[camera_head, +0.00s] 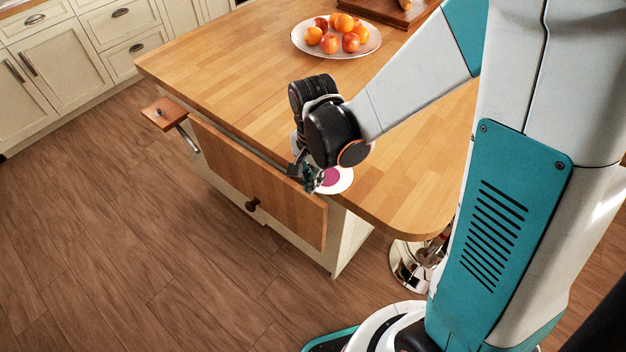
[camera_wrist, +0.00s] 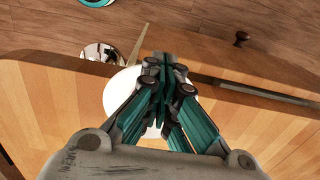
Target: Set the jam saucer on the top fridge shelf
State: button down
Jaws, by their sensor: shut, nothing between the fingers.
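The jam saucer (camera_head: 344,183) is a small white dish with a magenta patch of jam. It sits on the wooden island top close to the front edge, partly hidden by my gripper. In the wrist view its white rim (camera_wrist: 118,97) shows behind the fingers, and the jam is hidden. My gripper (camera_head: 308,180) points down at the saucer's left side. In the wrist view my gripper (camera_wrist: 163,68) has its fingers together with nothing between them, over the saucer. I cannot tell whether the fingertips touch it. No fridge shows in either view.
The island top (camera_head: 225,75) is mostly clear. A white plate of fruit (camera_head: 336,50) stands at its back. A wooden front panel with a dark knob (camera_head: 253,205) stands along the island's side. A shiny metal stool base (camera_head: 415,262) is on the floor near my base.

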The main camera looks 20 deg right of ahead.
jog(key=shift+w+d, duration=0.15)
jog(key=shift+w, duration=0.05)
jog(key=s+a+p, duration=0.1)
jog(key=s+a, duration=0.6)
jog(key=a, duration=0.3)
jog(key=shift+s, duration=0.2)
